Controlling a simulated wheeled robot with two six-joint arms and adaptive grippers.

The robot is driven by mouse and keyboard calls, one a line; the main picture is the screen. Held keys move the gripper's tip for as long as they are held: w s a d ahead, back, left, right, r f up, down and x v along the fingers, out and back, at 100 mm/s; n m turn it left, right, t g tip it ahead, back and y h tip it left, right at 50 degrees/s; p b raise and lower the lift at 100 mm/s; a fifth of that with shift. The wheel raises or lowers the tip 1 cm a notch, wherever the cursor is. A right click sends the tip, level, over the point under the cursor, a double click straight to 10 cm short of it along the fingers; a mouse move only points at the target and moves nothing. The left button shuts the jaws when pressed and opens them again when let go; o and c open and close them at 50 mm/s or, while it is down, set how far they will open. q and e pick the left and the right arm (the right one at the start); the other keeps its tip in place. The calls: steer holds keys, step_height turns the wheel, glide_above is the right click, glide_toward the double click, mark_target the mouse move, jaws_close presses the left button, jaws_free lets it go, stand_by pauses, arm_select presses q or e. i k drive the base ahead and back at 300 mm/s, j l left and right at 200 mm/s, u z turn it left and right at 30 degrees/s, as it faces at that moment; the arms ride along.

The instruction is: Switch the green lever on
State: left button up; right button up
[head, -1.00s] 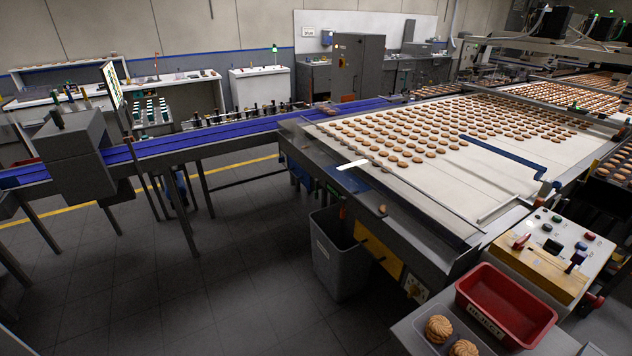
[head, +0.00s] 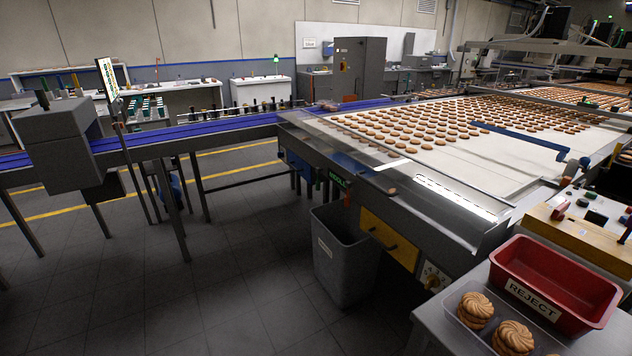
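No green lever can be made out for certain. A small green part (head: 338,183) shows on the near side of the biscuit conveyor, above the grey bin; it is too small to tell whether it is a lever. Neither of my grippers is in view.
A red REJECT tray (head: 508,262) and a clear box with piped biscuits (head: 512,336) stand at the front right. A grey bin (head: 345,262) stands under the wide biscuit conveyor (head: 490,165). A blue belt (head: 220,132) runs left. The floor at front left is clear.

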mark_target(318, 170)
steer(key=i+j, duration=0.1)
steer(key=j, duration=0.65)
steer(key=i+u, duration=0.1)
steer(key=i, duration=0.4)
steer(key=i+l+u, duration=0.1)
steer(key=i, duration=0.4)
steer(key=i+l+u, duration=0.1)
steer(key=i, duration=0.4)
steer(key=i+l, duration=0.1)
steer(key=l, duration=0.15)
steer(key=i+l, duration=0.1)
steer(key=l, duration=0.2)
